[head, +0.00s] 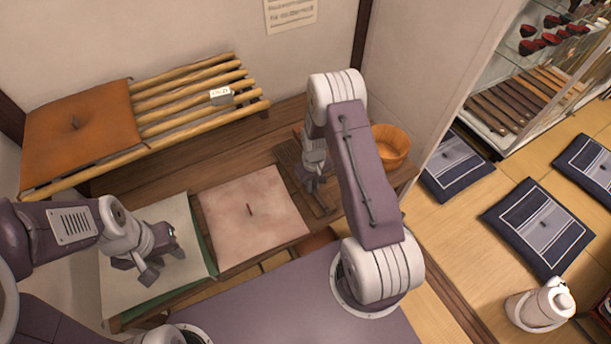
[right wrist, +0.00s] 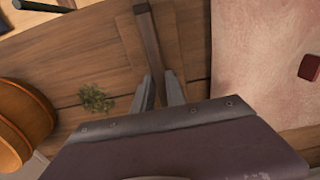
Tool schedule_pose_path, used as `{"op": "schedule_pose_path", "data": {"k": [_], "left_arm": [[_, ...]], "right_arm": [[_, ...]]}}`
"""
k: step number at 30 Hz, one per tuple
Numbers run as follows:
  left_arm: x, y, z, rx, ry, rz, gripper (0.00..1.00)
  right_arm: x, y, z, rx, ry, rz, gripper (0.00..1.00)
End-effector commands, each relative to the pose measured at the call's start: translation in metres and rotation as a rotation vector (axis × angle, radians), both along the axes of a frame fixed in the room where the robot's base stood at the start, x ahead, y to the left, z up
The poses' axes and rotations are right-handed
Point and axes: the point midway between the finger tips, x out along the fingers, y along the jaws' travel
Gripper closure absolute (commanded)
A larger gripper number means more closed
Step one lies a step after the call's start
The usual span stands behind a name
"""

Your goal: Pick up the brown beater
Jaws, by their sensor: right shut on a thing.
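The brown beater (right wrist: 149,45) shows in the right wrist view as a dark wooden bar running up from between my right gripper's fingers (right wrist: 158,92). My left gripper (head: 152,264) is open and empty above the pale cloth (head: 120,285) at the left.
The pink cushion (head: 250,222) lies left of my right gripper. A wooden tub (head: 390,146) stands to the right. A slatted bench (head: 190,105) with an orange cushion (head: 82,128) is at the back left. A green tuft (right wrist: 96,98) lies near the beater.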

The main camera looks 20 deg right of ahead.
Motion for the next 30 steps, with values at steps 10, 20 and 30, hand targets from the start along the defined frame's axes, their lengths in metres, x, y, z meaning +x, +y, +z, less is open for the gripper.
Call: {"op": "schedule_pose_path", "data": {"k": [10, 20, 30], "left_arm": [[0.0, 0.0, -0.003, 0.0, 0.0, 0.0, 0.66], [0.0, 0.0, -0.006, 0.0, 0.0, 0.0, 0.66], [0.0, 0.0, -0.007, 0.0, 0.0, 0.0, 0.66]], "right_arm": [[-0.009, -0.003, 0.046, 0.0, -0.001, -0.002, 1.0], [-0.083, -0.022, 0.091, -0.001, -0.003, -0.004, 1.0], [-0.113, -0.029, 0.109, 0.0, -0.001, -0.001, 1.0]]}}
